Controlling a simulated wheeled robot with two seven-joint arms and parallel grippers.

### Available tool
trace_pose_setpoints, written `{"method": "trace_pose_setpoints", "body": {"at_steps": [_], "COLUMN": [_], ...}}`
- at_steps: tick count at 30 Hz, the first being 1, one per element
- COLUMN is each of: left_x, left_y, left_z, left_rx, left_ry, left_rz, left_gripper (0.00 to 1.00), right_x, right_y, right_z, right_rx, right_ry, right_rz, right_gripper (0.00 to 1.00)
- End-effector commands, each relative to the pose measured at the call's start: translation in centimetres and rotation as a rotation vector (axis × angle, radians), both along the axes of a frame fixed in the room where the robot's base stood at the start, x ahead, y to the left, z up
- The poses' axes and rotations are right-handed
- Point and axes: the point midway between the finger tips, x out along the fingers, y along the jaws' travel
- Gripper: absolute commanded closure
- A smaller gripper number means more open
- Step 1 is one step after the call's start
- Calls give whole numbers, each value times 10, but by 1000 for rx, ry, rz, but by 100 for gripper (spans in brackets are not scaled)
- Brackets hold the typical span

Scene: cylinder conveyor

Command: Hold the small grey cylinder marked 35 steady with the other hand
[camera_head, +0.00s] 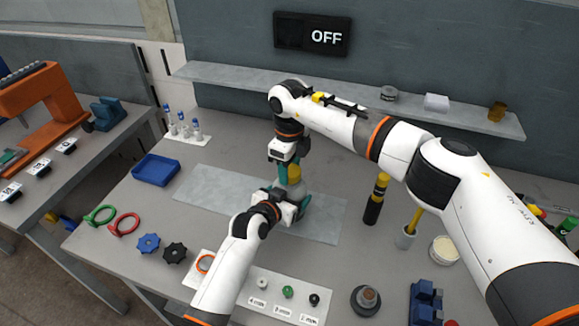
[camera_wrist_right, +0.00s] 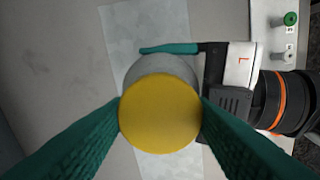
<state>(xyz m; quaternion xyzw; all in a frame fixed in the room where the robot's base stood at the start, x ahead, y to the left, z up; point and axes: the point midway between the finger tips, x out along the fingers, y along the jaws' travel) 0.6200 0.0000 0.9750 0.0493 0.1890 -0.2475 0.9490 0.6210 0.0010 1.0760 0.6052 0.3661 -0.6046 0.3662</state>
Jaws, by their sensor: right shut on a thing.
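The small grey cylinder (camera_head: 294,188) stands on the light grey strip in the middle of the table. Part of its rim shows in the right wrist view (camera_wrist_right: 160,68); no number is readable. A yellow cylinder (camera_head: 294,171) is directly above it, its round top filling the middle of the right wrist view (camera_wrist_right: 160,113). My right gripper (camera_head: 292,172) comes down from above, shut on the yellow cylinder. My left gripper (camera_head: 293,201) reaches in low at the grey cylinder. One left finger (camera_wrist_right: 170,48) lies along the cylinder's side; the other is hidden, so its grip is unclear.
A blue tray (camera_head: 156,170) is to the left, with red and green rings (camera_head: 124,224) in front of it. A black-and-yellow tool (camera_head: 376,199) stands right of the strip (camera_head: 327,222). A wall shelf (camera_head: 235,77) runs behind. The strip's left part is clear.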

Motion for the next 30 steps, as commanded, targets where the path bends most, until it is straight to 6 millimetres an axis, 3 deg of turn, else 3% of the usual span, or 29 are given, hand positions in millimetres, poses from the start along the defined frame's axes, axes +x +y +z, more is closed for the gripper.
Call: {"method": "trace_pose_setpoints", "body": {"at_steps": [30], "left_x": [0], "left_y": [0], "left_z": [0], "left_rx": [-1], "left_ry": [0], "left_rz": [0], "left_gripper": [84], "right_x": [0], "right_y": [0], "right_z": [22], "right_rx": [0], "right_ry": [0], "right_rz": [-1], "right_gripper": [78]}}
